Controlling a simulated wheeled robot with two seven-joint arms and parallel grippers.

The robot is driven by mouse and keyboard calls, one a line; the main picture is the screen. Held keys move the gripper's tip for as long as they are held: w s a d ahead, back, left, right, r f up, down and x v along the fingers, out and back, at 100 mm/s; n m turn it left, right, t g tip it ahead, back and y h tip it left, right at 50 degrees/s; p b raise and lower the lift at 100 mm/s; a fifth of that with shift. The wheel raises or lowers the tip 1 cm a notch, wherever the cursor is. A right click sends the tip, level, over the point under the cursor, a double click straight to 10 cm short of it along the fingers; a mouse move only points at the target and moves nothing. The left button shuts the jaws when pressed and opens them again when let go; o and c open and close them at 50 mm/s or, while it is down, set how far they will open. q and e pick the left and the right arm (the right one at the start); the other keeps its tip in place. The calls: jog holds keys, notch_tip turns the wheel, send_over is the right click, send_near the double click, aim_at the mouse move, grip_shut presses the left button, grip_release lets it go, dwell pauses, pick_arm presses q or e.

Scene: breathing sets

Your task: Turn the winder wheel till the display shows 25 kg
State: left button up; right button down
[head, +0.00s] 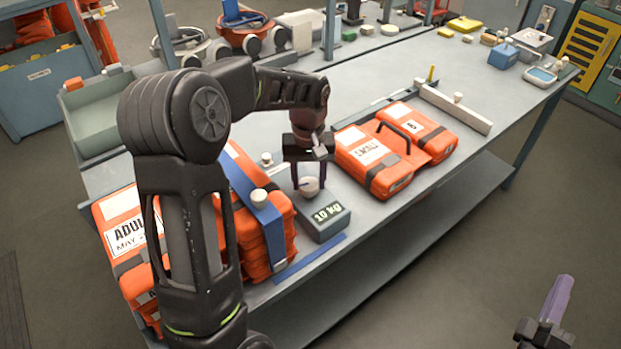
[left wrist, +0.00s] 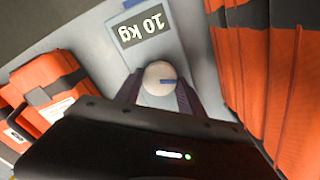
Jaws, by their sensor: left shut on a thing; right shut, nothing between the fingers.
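The winder wheel (head: 309,187) is a pale round knob on top of a small grey box. The display (head: 327,213) on the box's front face reads 10 kg. In the left wrist view the wheel (left wrist: 159,78) has a dark blue mark pointing right, and the display (left wrist: 142,25) shows upside down. My left gripper (head: 309,182) points down from above and is shut on the wheel, one finger at each side. My right gripper (head: 551,308) is at the lower right, shut and empty, away from the bench and over the floor.
An orange stack with a blue strap (head: 254,187) stands just left of the box. Orange cases (head: 372,163) with a black handle lie to the right. A blue strip (head: 310,258) lies along the bench's front edge.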

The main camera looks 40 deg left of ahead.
pick_arm(q)
jog(key=c, duration=0.4)
jog(key=shift+o, duration=0.2)
jog(key=shift+m, duration=0.4)
jog(key=m+b, duration=0.1)
jog(key=m, duration=1)
dwell(0.3)
jog(key=o, duration=1.4)
jog(key=shift+c, duration=0.2)
